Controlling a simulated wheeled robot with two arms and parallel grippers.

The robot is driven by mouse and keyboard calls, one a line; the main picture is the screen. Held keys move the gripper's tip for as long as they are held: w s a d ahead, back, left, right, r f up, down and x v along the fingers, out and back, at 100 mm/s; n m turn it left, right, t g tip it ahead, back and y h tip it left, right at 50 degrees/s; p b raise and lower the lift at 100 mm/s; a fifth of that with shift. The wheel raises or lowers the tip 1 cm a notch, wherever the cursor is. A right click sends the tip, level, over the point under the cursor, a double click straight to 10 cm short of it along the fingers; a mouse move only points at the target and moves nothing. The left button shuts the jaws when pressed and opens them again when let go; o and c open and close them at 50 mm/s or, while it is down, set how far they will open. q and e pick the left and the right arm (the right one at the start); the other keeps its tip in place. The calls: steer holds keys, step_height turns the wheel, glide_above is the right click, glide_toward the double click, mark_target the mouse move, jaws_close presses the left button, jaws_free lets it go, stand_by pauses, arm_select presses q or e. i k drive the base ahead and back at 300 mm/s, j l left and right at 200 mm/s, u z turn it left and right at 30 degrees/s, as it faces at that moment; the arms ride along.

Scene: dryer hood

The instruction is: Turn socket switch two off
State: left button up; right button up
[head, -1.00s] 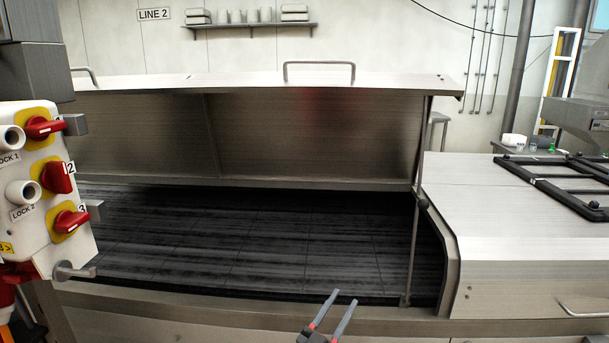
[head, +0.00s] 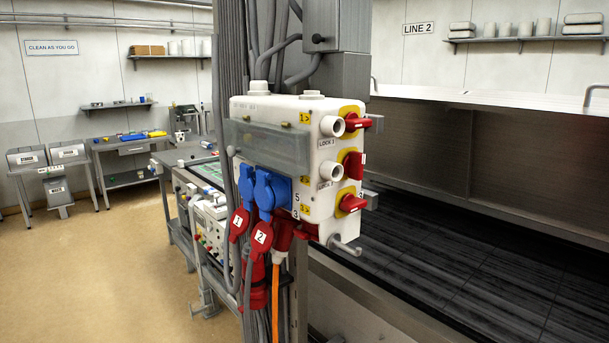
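The top switch (head: 357,122) and bottom switch (head: 351,204) have handles lying more sideways. Small grey tabs stick out beside the switches. The number labels are hard to read from this angle. Neither of my grippers is in view.
White lock cylinders (head: 331,126) project beside the switches. Blue sockets (head: 272,190) and red plugs (head: 261,238) with hanging cables are on the box's front. The dryer hood (head: 425,145) and its dark bed (head: 450,260) lie to the right. Open floor (head: 100,260) is at left.

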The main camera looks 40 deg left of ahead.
mark_target(353, 165)
steer(key=u, duration=0.35)
steer(key=k+u, duration=0.15)
steer(key=u, duration=0.6)
steer(key=k, duration=0.1)
